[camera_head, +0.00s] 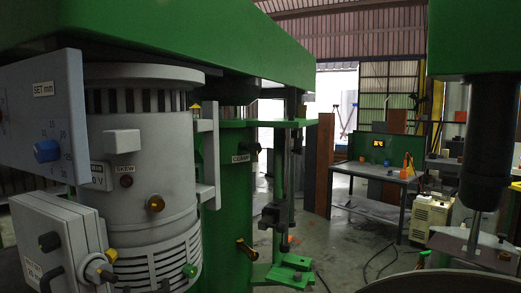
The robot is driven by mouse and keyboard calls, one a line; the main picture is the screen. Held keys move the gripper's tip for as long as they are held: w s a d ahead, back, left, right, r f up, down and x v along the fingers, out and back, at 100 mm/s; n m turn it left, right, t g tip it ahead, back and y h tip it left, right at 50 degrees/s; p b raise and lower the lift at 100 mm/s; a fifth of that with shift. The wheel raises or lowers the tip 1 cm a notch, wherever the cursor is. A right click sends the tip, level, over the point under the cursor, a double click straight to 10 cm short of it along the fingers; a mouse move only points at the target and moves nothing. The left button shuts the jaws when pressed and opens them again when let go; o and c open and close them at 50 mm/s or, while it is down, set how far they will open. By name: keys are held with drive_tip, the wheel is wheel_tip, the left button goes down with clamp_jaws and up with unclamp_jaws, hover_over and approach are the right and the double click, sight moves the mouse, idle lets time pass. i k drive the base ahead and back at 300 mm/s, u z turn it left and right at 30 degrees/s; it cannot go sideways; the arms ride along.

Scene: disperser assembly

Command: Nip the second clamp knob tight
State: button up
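My gripper is not recognisable in this view. A green column (236,200) stands left of centre with a small label that seems to read "CLAMP" (241,158). A small dark knob (257,148) sticks out beside that label. A brass-coloured handle (246,249) sits lower on the same column. Another small dark knob (502,238) stands on a grey piece (475,246) by the vat rim (440,283) at the lower right. I cannot tell which knob is the second clamp knob, nor whether any is tight.
A grey motor (140,190) and control boxes (42,125) crowd the left. A dark spindle housing (490,140) hangs at right. A dark block (274,216) sits on a vertical rod near the column. A workbench (378,173) stands behind; open floor lies between.

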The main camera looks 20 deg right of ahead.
sight(255, 148)
drive_tip(key=i, duration=0.85)
drive_tip(key=u, duration=0.6)
